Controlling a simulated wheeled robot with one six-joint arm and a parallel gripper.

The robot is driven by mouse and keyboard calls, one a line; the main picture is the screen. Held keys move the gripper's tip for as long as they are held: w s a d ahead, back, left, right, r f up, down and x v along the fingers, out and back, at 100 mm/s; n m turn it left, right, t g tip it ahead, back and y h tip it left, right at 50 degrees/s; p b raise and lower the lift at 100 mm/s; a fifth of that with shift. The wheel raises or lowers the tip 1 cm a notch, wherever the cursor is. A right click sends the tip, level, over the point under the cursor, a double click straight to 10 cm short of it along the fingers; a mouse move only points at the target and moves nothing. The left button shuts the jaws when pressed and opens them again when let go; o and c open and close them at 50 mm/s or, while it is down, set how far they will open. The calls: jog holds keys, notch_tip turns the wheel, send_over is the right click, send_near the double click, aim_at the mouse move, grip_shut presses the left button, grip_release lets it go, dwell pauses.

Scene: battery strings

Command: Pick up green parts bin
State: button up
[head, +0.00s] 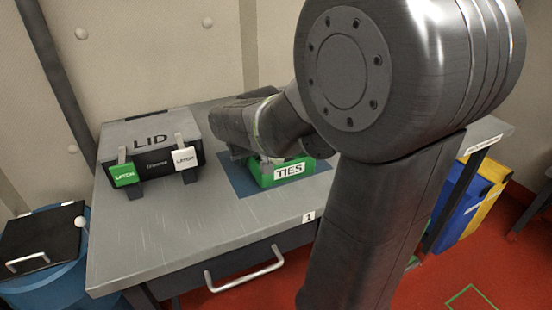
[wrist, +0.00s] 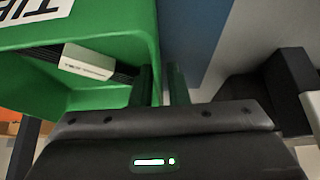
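The green parts bin (head: 264,181), with a white "TIES" label, sits on the blue mat (head: 236,179) on the grey workbench. In the wrist view the bin (wrist: 90,98) fills the left side, with dark ties in a white band (wrist: 88,62) inside. My gripper (wrist: 162,84) is down at the bin's right-hand wall in that view, one finger on the inner side and one on the outer side. A narrow gap shows between the outer finger and the wall. In the head view my arm hides most of the gripper and part of the bin.
A black case with a grey lid marked "LID" (head: 150,130) stands left of the bin on the workbench (head: 170,235). A drawer handle (head: 244,270) juts from the front. A blue barrel (head: 50,285) stands at left, and blue and yellow bins (head: 480,205) at right.

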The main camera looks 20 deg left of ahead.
dwell(0.3)
grip_shut()
jog(key=shift+r, duration=0.1)
